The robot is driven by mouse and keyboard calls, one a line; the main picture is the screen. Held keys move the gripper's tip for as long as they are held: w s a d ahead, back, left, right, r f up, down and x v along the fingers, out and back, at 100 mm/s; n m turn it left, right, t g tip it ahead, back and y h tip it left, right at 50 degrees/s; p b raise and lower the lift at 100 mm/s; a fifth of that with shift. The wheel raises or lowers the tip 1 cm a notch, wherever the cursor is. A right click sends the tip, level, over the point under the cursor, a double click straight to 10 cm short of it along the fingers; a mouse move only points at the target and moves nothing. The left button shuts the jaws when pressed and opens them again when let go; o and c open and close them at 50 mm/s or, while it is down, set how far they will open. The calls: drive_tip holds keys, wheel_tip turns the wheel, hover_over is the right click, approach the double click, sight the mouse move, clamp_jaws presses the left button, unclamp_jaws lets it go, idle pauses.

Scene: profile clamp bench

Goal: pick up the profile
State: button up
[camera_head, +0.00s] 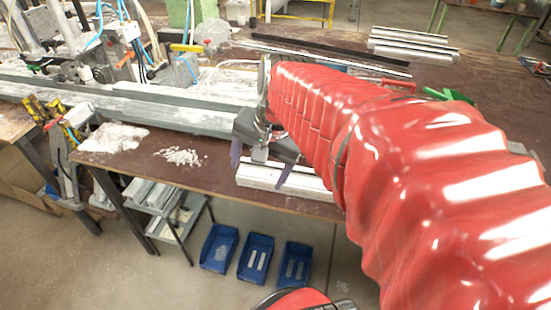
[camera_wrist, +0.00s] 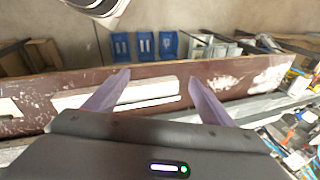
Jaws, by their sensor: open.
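A pale, silvery profile (camera_head: 262,177) lies on the brown bench top near its front edge, partly hidden behind my red-sleeved arm. In the wrist view the profile (camera_wrist: 150,91) lies lengthwise across the space between the fingers and runs on past the left finger. My gripper (camera_head: 260,164) is over the profile, with its two purple fingers spread and pointing down. In the wrist view my gripper (camera_wrist: 158,77) is open with nothing held. I cannot tell how high the fingertips are above the profile.
A long grey rail (camera_head: 170,113) with clamps (camera_head: 110,65) runs along the bench to the left. White shavings (camera_head: 115,138) lie near the front edge. More profiles (camera_head: 410,43) lie at the back right. Blue bins (camera_head: 255,258) stand on the floor below.

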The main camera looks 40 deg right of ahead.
drive_tip(key=d+f+m+y, duration=0.1)
drive_tip(key=d+f+m, duration=0.1)
drive_tip(key=d+m, duration=0.6)
drive_tip(key=d+f+m+y, duration=0.1)
drive_tip(key=d+f+m, duration=0.2)
drive_tip(key=d+m, duration=0.5)
drive_tip(key=d, duration=0.4)
drive_tip(key=shift+d+f, duration=0.15)
drive_tip(key=shift+d, duration=0.05)
drive_tip(key=shift+f, duration=0.1)
hover_over(296, 178)
drive_tip(key=s+d, duration=0.2)
drive_tip(key=s, duration=0.1)
drive_tip(key=shift+w+a+f, duration=0.1)
drive_tip(key=shift+f, duration=1.85)
drive_tip(key=shift+w+a+f, duration=0.1)
drive_tip(key=shift+f, duration=1.85)
drive_tip(key=shift+w+x, duration=0.2)
drive_tip(key=shift+x, duration=2.35)
drive_tip(key=shift+a+r, duration=0.1)
